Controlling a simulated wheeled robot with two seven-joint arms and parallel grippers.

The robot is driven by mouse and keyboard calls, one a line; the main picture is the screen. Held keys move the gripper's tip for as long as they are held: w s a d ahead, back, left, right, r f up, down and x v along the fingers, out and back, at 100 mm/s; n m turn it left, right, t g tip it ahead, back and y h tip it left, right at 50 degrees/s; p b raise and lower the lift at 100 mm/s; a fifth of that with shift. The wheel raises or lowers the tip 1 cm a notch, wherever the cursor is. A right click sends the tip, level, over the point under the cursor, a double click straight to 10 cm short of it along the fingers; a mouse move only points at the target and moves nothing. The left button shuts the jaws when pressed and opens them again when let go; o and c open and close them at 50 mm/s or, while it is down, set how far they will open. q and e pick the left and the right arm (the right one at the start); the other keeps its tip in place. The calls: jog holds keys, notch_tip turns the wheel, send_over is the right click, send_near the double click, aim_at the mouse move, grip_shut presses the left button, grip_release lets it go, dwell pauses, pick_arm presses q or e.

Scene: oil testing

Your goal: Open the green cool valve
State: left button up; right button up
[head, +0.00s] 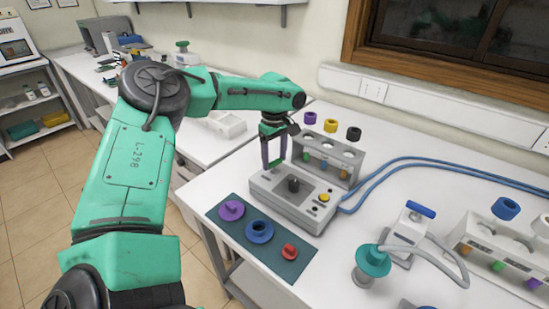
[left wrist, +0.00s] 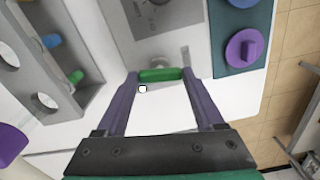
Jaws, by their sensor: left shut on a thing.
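The green valve handle (left wrist: 160,75) is a short green bar at the near end of the grey test device (left wrist: 140,25) in the left wrist view. My left gripper (left wrist: 158,77) has its two purple fingers at the bar's two ends and is shut on it. In the head view, my left gripper (head: 274,165) points down beside the far left end of the grey device (head: 270,190), and the handle is hard to make out between the fingers. My right gripper is in neither view.
A grey rack (head: 335,150) with small coloured knobs stands close to the gripper. A dark mat (head: 235,235) with purple, blue and red parts lies in front of the device. Blue hoses (head: 420,165) run right. A teal-topped stand (head: 372,262) is at the front right.

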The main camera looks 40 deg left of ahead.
aim_at(274, 161)
pick_arm(q)
jog(key=shift+r+n, duration=0.1)
jog(key=shift+n, duration=0.9)
jog(key=o, duration=1.4)
notch_tip(274, 161, up, 15)
jog(key=shift+f+b, duration=0.2)
jog(key=shift+b, duration=0.4)
